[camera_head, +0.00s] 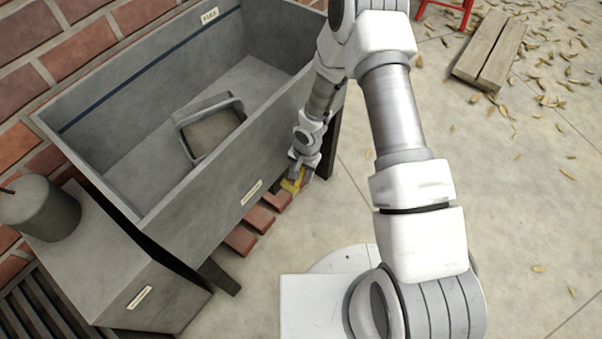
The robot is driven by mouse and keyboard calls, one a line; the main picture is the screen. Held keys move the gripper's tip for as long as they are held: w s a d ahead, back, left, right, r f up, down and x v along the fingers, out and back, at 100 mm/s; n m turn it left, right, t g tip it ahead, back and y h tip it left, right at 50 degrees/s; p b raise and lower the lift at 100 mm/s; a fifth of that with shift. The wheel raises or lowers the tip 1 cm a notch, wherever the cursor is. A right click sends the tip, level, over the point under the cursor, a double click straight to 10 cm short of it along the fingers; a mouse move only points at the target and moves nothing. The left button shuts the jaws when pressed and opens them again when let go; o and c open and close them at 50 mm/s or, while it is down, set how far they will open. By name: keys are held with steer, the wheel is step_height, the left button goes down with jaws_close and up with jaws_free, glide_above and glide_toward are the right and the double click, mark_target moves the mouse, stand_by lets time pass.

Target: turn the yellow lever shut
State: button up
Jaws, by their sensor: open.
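The yellow lever (288,186) is low at the front right of the grey trough (175,205), just under its front wall. Only a small part of the lever shows. My gripper (302,178) is at the lever, with its open fingers pointing down beside or around it. I cannot tell whether the fingers touch the lever. What the lever is fixed to is hidden by the trough wall and my gripper.
A grey container (209,125) sits inside the trough. Red-brown slats (258,217) lie under its front edge. A grey cabinet with a green canister (38,208) stands left. A wooden bench (490,50) and scattered leaves are at the upper right.

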steer(key=shift+c, duration=0.2)
jaws_close()
steer(key=shift+w, duration=0.1)
stand_by(1.0)
